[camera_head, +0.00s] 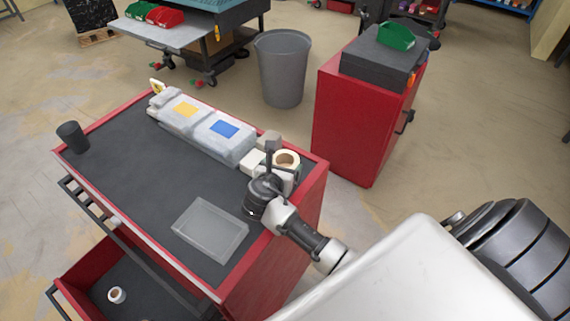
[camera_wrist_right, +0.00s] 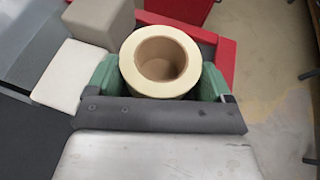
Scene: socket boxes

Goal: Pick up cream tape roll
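The cream tape roll (camera_head: 288,169) stands upright at the right end of the red cart's dark top, its brown core facing up. In the right wrist view the cream tape roll (camera_wrist_right: 160,92) fills the space between the green finger pads of my right gripper (camera_wrist_right: 162,82). One pad is on each side of it, with no clear gap. Whether the pads press on it I cannot tell. In the head view my right gripper (camera_head: 280,178) is at the roll, partly hiding it. My left gripper is not in view.
Beside the roll are a white box (camera_wrist_right: 72,72) and a grey block (camera_wrist_right: 103,20). Two clear-lidded boxes (camera_head: 225,137) line the back edge. A transparent tray (camera_head: 210,230) and a dark cup (camera_head: 72,136) stand on the cart. Another roll (camera_head: 116,295) lies in the open drawer.

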